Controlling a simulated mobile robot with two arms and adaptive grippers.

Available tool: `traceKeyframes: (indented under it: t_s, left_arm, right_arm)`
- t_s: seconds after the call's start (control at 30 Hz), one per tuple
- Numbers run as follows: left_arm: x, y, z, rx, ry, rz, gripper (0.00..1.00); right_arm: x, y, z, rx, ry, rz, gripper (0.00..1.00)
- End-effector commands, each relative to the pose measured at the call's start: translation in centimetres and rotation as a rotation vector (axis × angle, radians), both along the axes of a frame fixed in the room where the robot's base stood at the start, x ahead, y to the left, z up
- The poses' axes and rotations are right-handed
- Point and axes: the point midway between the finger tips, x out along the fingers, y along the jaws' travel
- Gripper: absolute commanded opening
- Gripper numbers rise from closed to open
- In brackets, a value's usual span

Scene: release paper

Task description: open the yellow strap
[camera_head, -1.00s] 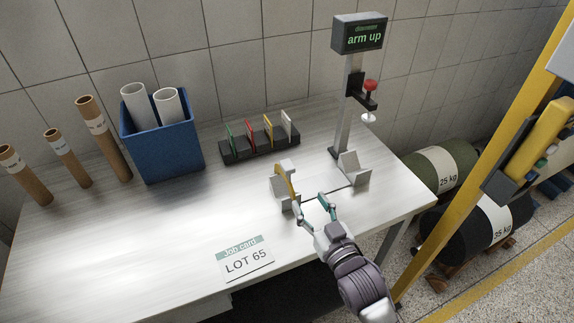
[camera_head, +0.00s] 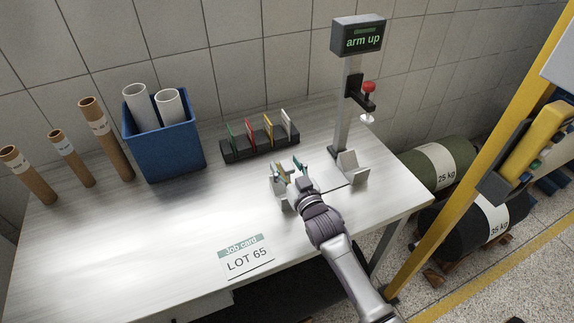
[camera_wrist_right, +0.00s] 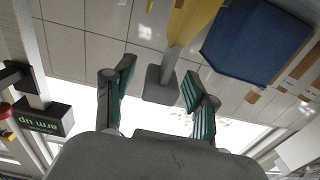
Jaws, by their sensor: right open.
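The yellow strap (camera_head: 280,175) is at the left grey cradle (camera_head: 276,187) on the white table, partly hidden by my right gripper. In the right wrist view the strap (camera_wrist_right: 190,22) stands in the upper middle, and a grey tab (camera_wrist_right: 160,84) at its end sits between the fingers. My right gripper (camera_head: 289,167) is over the cradle. The wrist view shows the gripper (camera_wrist_right: 158,88) open, with a green-padded finger on each side of the tab and visible gaps. My left gripper is not in view.
The post with the "arm up" display (camera_head: 357,36) and red knob (camera_head: 369,87) stands behind the right grey cradle (camera_head: 352,169). A card rack (camera_head: 233,153), a blue bin (camera_head: 173,157) and brown tubes (camera_head: 108,140) are further left. The table's left middle is clear around the job card (camera_head: 246,258).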

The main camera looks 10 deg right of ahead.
Motion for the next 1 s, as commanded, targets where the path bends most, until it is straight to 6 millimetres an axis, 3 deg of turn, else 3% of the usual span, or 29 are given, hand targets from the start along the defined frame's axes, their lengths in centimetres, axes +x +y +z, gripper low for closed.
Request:
traceKeyframes:
  t_s: [0.2,0.53,0.83,1.0]
  left_arm:
    - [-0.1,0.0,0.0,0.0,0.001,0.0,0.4]
    - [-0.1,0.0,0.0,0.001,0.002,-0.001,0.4]
    - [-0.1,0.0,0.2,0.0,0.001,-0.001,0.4]
    - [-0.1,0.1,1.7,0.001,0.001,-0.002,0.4]
  right_arm:
    - [0.0,0.0,0.0,0.0,-0.001,0.0,0.53]
    - [0.0,0.0,0.0,0.0,-0.001,0.0,0.0]
    - [0.0,0.0,0.2,-0.001,0.003,0.0,0.0]
    - [0.5,0.2,1.0,-0.014,0.039,0.0,0.0]
